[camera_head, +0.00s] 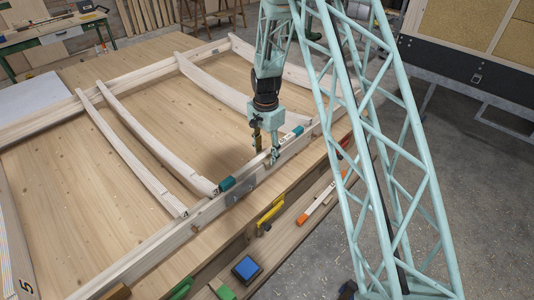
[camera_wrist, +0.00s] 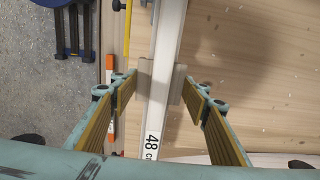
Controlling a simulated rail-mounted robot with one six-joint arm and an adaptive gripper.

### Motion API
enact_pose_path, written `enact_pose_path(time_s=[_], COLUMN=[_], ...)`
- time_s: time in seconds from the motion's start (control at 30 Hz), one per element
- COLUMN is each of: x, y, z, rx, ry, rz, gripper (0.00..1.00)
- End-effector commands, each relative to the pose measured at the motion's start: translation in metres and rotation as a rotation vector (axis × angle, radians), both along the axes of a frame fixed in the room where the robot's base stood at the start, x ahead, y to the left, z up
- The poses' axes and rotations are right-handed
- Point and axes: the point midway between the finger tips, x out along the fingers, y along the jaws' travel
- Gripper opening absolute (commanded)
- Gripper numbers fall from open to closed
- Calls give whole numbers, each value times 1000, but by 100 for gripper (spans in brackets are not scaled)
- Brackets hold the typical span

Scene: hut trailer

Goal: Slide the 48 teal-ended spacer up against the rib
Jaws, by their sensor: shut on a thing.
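The 48 spacer is a pale bar with teal ends, lying along the front rail of the wooden frame. Its left teal end (camera_head: 228,184) is close beside the rib marked 3 (camera_head: 203,184); I cannot tell whether they touch. Its other teal end (camera_head: 298,130) is near the rib to the right (camera_head: 240,100). My gripper (camera_head: 266,156) is shut on the spacer's middle, pointing down. In the wrist view my gripper (camera_wrist: 161,84) has a grey pad on each side of the pale spacer (camera_wrist: 154,120), which reads "48 c". Its teal ends are out of that view.
The rib marked 4 (camera_head: 135,155) is further left. A yellow tool (camera_head: 270,213), a blue pad (camera_head: 246,269) and an orange-and-white tool (camera_head: 316,207) lie in front.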

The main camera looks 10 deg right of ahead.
Motion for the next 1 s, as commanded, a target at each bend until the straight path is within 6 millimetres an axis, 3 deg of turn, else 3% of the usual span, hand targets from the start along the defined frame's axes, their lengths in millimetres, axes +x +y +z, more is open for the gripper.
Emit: enact_pose_path(time_s=[0.6, 0.63, 0.8, 1.0], x=[-4, -4, -4, -4], y=[4, 4, 4, 4], z=[0, 0, 0, 0], rx=[-1, -1, 0, 0], ry=[1, 1, 0, 0], rz=[-2, -2, -2, -2], gripper=[30, 43, 58, 58])
